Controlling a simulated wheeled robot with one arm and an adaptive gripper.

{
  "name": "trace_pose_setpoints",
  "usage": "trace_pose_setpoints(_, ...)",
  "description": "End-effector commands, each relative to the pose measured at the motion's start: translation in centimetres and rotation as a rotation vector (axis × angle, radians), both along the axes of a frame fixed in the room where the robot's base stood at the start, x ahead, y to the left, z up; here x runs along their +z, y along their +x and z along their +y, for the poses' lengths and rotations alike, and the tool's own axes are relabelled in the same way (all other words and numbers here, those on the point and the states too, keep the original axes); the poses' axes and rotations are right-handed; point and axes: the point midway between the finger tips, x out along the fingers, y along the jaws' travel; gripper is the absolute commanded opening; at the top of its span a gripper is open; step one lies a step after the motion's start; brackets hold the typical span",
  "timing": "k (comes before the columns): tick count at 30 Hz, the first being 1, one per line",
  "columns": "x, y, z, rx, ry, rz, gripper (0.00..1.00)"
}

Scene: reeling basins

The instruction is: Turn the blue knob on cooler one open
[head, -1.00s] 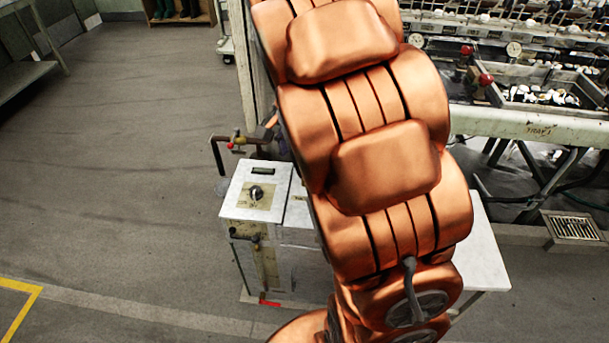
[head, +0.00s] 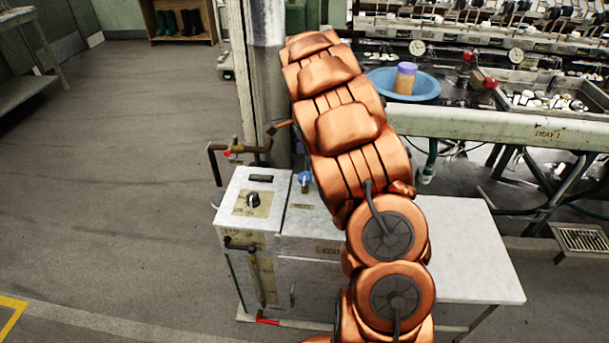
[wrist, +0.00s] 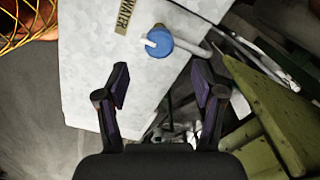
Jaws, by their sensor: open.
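The blue knob (wrist: 159,42) shows in the wrist view on the white top of the cooler (wrist: 95,70), next to a label reading WATER. It has a white pointer mark and a pale pipe beside it. My gripper (wrist: 167,78) is open and empty, its fingertips spread below the knob in the picture and apart from it. In the head view the blue knob (head: 305,179) stands at the back of the cooler (head: 310,222), just left of my arm. The gripper itself is hidden behind my arm there.
A black dial (head: 253,200) sits on the cooler's left top. A pipe with a red-handled valve (head: 230,150) is behind it. A white table (head: 470,255) is at right. A blue basin (head: 418,86) with a purple-lidded jar (head: 405,78) stands on the bench. Floor at left is clear.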

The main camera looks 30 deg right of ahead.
Motion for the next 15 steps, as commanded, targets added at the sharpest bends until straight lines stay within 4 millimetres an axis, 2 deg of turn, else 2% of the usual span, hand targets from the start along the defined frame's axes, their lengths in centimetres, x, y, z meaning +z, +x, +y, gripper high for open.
trace_pose_setpoints(9, -4.3, -0.2, 0.0, 0.000, 0.001, 0.006, 0.68)
trace_pose_setpoints(15, -6.4, -0.1, 0.0, 0.001, 0.000, 0.001, 0.68)
